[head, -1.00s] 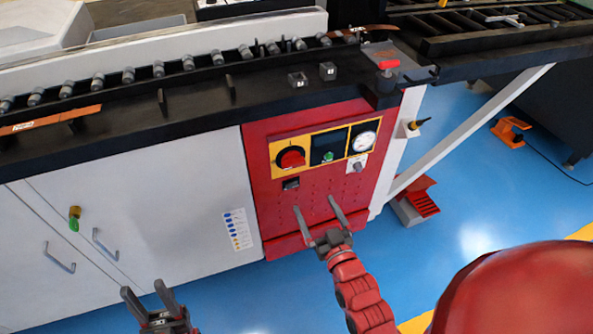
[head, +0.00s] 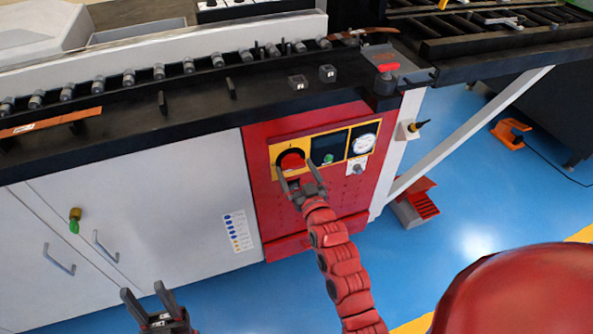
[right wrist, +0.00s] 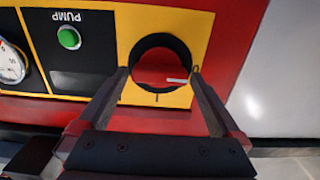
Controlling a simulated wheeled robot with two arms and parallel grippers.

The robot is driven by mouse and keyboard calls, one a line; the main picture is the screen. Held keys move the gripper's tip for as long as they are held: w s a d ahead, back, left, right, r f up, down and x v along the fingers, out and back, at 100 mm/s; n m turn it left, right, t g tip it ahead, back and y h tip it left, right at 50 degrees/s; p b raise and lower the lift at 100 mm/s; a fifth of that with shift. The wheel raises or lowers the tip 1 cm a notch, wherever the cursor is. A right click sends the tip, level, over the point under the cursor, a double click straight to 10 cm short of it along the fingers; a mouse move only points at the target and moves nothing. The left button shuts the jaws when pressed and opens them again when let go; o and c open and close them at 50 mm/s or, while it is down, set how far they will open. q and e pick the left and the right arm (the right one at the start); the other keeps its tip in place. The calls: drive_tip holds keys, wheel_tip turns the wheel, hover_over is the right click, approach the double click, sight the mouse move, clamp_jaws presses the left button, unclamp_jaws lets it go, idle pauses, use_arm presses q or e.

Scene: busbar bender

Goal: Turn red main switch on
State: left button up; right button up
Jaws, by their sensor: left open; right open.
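The red main switch (head: 291,160) is a round red knob in a black ring on the yellow plate of the red panel. In the right wrist view the switch (right wrist: 160,68) shows upside down, with a pale mark on the knob. My right gripper (head: 298,170) is open at the switch. Its fingers (right wrist: 159,80) lie one on each side of the black ring; I cannot tell whether they touch the knob. My left gripper (head: 147,294) is open and empty, low in front of the white cabinet.
A green pump button (right wrist: 69,37) and a gauge (head: 364,143) sit beside the switch on the same plate. The black machine bed (head: 190,110) overhangs the panel. White cabinet doors (head: 150,200) are to the left. Blue floor (head: 460,220) is open at the right.

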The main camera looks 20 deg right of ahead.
drive_tip(key=shift+c, duration=0.2)
drive_tip(key=c, duration=1.1)
drive_tip(key=shift+f+m, duration=0.1)
drive_tip(key=shift+m, duration=0.3)
drive_tip(key=m+b, duration=0.2)
drive_tip(key=m, duration=0.1)
drive_tip(key=shift+d+m, duration=0.1)
drive_tip(key=shift+m, duration=0.3)
drive_tip(key=m+b, duration=0.1)
drive_tip(key=m, duration=0.3)
drive_tip(key=shift+m, duration=0.3)
drive_tip(key=m+b, duration=0.1)
drive_tip(key=m, duration=0.7)
drive_tip(key=shift+m, duration=0.3)
